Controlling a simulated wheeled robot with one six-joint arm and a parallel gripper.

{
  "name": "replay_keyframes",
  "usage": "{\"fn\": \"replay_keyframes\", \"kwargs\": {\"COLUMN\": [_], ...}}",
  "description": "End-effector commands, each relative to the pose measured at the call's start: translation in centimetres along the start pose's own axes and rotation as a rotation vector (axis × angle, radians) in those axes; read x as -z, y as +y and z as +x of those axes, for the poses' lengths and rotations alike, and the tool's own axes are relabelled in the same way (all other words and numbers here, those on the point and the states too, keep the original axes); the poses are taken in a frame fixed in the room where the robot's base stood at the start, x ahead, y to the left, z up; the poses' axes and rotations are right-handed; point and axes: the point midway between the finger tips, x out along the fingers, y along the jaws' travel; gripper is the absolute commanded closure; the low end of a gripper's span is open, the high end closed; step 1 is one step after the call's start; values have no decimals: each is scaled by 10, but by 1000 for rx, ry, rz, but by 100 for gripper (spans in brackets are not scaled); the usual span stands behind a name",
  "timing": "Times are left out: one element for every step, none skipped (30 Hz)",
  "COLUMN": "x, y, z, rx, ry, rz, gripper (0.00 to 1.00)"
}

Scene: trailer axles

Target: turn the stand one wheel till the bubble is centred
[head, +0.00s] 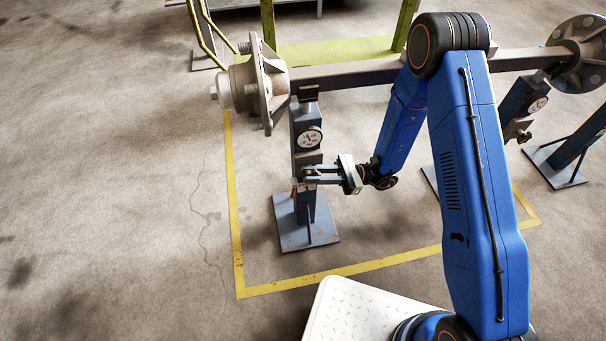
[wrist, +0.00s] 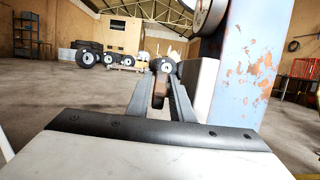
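A blue-grey stand (head: 305,158) stands upright on a square base plate under the left end of the axle (head: 350,74). A round white dial (head: 310,138) is on its front; a bubble in it is too small to make out. My gripper (head: 306,176) is at the stand's column, below the dial. In the wrist view my gripper's fingers (wrist: 162,78) reach to a small round dark part with a pale centre (wrist: 164,66), beside the stand's worn blue column (wrist: 247,75). A brown part shows between the fingers. The wheel is mostly hidden; whether the fingers grip it cannot be told.
A hub (head: 262,85) sits on the axle's left end and another hub (head: 582,55) on its right. A second stand (head: 522,105) is at the right. A yellow floor line (head: 340,271) runs around the area. Concrete floor left of it is clear.

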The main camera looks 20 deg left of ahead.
Motion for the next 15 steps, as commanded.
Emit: {"fn": "replay_keyframes", "kwargs": {"x": [0,0,0,0,0,0,0,0,0,0,0,0,1,0,0], "y": [-1,0,0,0,0,0,0,0,-1,0,0,0,0,0,0], "z": [-11,-16,-24,-29,-34,-42,-47,-52,-60,-66,-71,-79,-84,-89,-96], "rx": [4,3,5,4,3,4,3,3,4,3,3,4,3,3,4], "ry": [0,0,0,0,0,0,0,0,0,0,0,0,0,0,0], "rz": [0,0,0,0,0,0,0,0,-1,0,0,0,0,0,0], "gripper": [80,80,80,80,80,80,80,80,80,80,80,80,80,80,80]}}
